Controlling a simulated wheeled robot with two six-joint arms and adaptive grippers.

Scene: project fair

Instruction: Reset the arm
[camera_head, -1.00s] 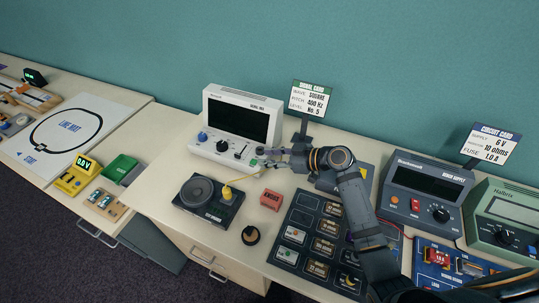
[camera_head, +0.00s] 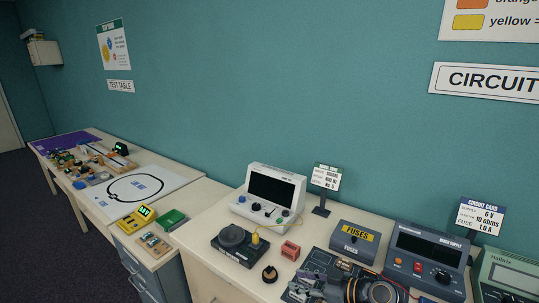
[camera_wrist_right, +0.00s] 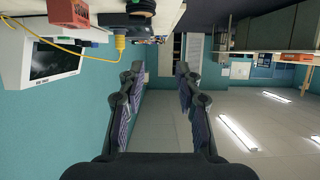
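My right gripper (camera_head: 308,287) is at the bottom of the head view, over the dark component board (camera_head: 330,262). In the right wrist view its two fingers (camera_wrist_right: 158,95) stand wide apart with nothing between them. That view is turned over, with the ceiling lights at the bottom. My right forearm shows at the lower edge of the head view. My left gripper is in neither view.
A white signal unit (camera_head: 270,195) stands behind a black speaker box (camera_head: 238,246). A red block (camera_head: 290,251), a fuses box (camera_head: 352,241), a bench supply (camera_head: 427,254) and a green meter (camera_head: 505,275) are on the right table. A yellow cable (camera_wrist_right: 65,45) hangs near the gripper.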

